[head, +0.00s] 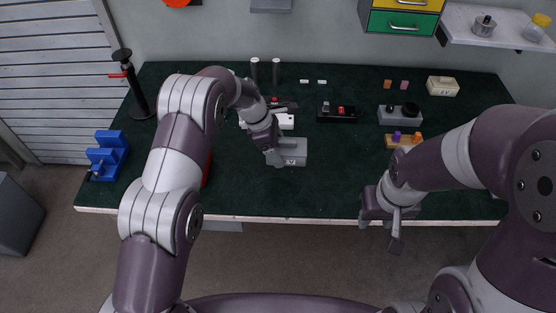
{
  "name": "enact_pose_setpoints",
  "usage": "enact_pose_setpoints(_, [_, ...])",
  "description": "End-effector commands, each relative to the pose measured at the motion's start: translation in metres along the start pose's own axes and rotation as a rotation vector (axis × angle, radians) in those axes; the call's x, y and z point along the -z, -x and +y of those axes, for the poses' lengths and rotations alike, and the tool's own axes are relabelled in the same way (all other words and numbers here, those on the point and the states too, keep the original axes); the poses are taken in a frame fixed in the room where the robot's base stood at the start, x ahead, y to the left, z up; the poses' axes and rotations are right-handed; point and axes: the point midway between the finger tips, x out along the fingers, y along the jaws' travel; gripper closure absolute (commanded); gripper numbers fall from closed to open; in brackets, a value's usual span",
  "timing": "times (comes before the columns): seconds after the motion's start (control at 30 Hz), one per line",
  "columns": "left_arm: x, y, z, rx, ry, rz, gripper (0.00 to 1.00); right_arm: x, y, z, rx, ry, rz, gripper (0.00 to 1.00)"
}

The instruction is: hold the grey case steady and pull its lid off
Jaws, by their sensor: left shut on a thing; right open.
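The grey case (294,159) sits on the dark green bench mat, left of the middle and toward the front. My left gripper (274,158) reaches in from the left and is shut on the case at its left side. The lid (295,146) looks like the lighter top of the case; the seam between them is too small to make out. My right gripper (381,228) is open and empty, at the bench's front edge, to the right of the case and apart from it.
A black box with a red button (338,112) and a grey switch box (399,115) stand behind. An orange block with purple pegs (404,140) is at right. A blue vise (106,155) is at far left. The mat right of the case is clear.

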Motion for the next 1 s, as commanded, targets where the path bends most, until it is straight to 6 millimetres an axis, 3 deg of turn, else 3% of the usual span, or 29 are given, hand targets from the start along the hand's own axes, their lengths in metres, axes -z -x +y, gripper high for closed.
enact_pose_setpoints(0.13, [-0.006, 0.015, 0.000, 0.000, 0.001, 0.000, 0.54, 0.000, 0.000, 0.000, 0.000, 0.000, 0.000, 0.57])
enact_pose_setpoints(0.43, [-0.007, 0.017, 0.000, 0.001, 0.001, 0.000, 0.54, 0.000, 0.000, 0.000, 0.000, 0.000, 0.000, 0.57])
enact_pose_setpoints(0.53, [-0.001, 0.002, 0.000, 0.004, 0.002, 0.000, 0.54, 0.000, 0.000, 0.000, 0.000, 0.000, 0.000, 0.57])
enact_pose_setpoints(0.73, [0.019, -0.046, 0.000, 0.003, 0.002, -0.002, 0.54, 0.000, 0.000, 0.000, 0.000, 0.000, 0.000, 0.57])
enact_pose_setpoints(1.0, [0.026, -0.064, 0.000, 0.000, 0.000, -0.001, 0.54, 0.000, 0.000, 0.000, 0.000, 0.000, 0.000, 0.57])
